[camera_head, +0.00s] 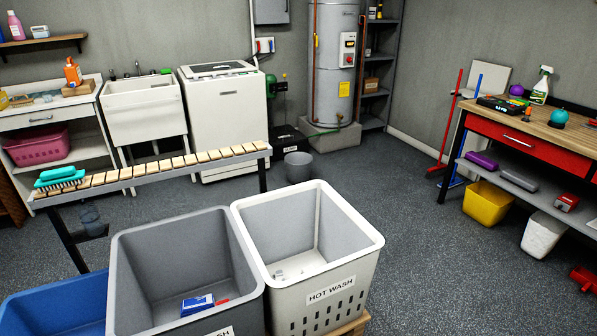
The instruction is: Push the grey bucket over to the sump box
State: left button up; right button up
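A small grey bucket (298,167) stands upright on the dark speckled floor, beyond the slatted bench's right end. A low black box with a small white label (287,140), which looks like the sump box, sits against the back wall just behind the bucket. The bucket hides part of the box's front. They look close together, but I cannot tell whether they touch. Neither of my grippers shows in the head view.
A grey bin (128,270) and a white HOT WASH bin (366,242) fill the near foreground. The slatted bench (150,172) spans the left. A water heater (333,65) stands right of the black box. Open floor (400,195) lies between the bins and the right workbench (525,125).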

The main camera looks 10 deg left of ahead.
aim_at(299, 169)
jog(key=i+l+z, duration=0.55)
jog(key=z, duration=0.25)
jog(key=i+z, duration=0.85)
jog(key=i+u, duration=0.2)
jog(key=i, duration=0.3)
jog(key=i+l+u, duration=0.15)
jog(key=i, duration=0.4)
jog(key=i+l+u, duration=0.2)
jog(key=i, duration=0.3)
jog(key=i+j+u, duration=0.25)
jog(key=i+u, duration=1.4)
jog(key=i, duration=0.5)
jog(key=i+l+u, duration=0.1)
jog(key=i, duration=0.5)
jog(key=i+l+u, duration=0.15)
jog(key=i, duration=0.5)
